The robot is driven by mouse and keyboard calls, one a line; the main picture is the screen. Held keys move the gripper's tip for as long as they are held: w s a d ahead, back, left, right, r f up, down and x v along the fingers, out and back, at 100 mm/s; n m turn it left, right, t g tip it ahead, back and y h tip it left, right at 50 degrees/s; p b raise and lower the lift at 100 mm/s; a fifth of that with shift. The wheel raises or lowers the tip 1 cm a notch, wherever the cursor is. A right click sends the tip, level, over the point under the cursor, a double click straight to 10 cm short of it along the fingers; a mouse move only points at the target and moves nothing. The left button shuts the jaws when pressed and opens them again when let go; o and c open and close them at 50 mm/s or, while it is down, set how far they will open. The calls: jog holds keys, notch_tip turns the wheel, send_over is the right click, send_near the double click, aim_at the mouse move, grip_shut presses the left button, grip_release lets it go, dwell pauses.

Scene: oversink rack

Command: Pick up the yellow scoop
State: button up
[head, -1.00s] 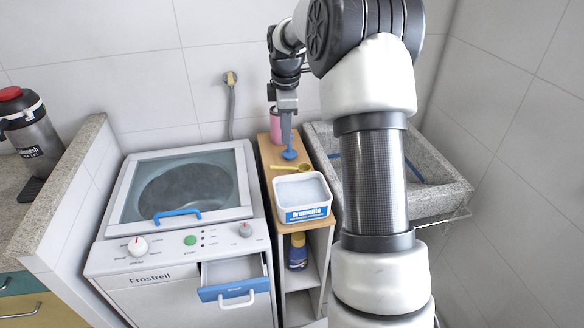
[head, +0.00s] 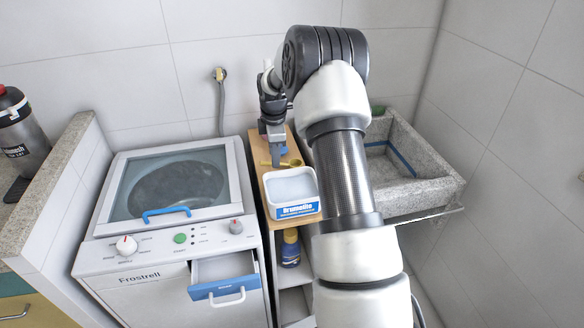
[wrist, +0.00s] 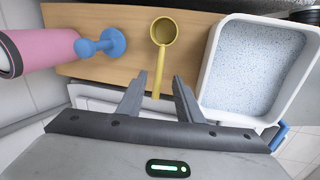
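The yellow scoop (wrist: 163,33) lies on the wooden shelf top, its round bowl away from my gripper and its thin handle pointing toward it. In the head view the scoop (head: 293,162) is partly hidden by my gripper (head: 277,164). In the wrist view my gripper (wrist: 159,80) is open and empty. The end of the handle shows between the two fingers; I cannot tell how far above the handle they are.
A white tub of powder (wrist: 210,80) stands right beside the scoop. A blue knobbed object (wrist: 101,45) and a pink container (wrist: 42,50) are on the other side. The washer (head: 225,220) with an open drawer (head: 222,290) is left, a stone sink (head: 440,185) right.

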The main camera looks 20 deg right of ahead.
jog(key=f, duration=0.1)
jog(key=w+f, duration=0.1)
jog(key=f, duration=0.3)
jog(key=shift+w+a, duration=0.2)
jog(key=shift+a, duration=0.05)
jog(key=shift+c, duration=0.5)
grip_shut()
